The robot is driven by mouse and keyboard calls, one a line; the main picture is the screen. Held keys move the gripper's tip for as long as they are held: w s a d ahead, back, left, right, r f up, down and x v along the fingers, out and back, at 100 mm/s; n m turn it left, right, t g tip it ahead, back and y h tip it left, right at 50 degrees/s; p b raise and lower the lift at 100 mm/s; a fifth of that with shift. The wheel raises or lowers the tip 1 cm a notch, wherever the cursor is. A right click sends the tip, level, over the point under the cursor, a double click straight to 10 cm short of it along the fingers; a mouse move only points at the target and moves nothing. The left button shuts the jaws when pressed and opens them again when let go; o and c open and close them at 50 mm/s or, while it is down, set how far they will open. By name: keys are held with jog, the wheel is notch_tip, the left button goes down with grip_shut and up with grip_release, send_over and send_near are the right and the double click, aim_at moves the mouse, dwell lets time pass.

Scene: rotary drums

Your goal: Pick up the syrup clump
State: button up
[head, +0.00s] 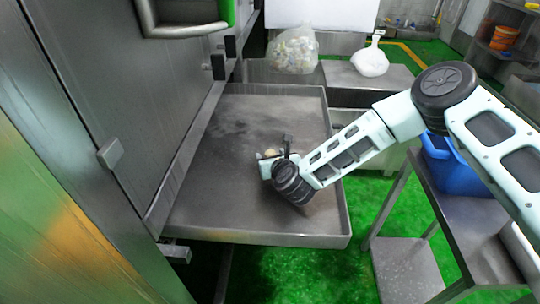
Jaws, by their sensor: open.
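The syrup clump (271,153) seems to be the small tan lump showing just beyond my gripper; it is too small and too covered to be sure. It appears to be on or just above the grey metal tray (215,205), right of the tray's middle. My gripper (270,158) is low over the tray, close to the lump, with my wrist coming in from the right. The fingers are mostly hidden by my wrist, and contact with the lump cannot be told.
The tray has raised rims, and a steel machine wall (95,95) stands along its left. A blue bin (452,170) stands on a metal table (475,215) at right.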

jog(key=shift+w+f, duration=0.1)
jog(key=shift+w, duration=0.1)
jog(key=c, duration=1)
jog(key=shift+c, duration=0.2)
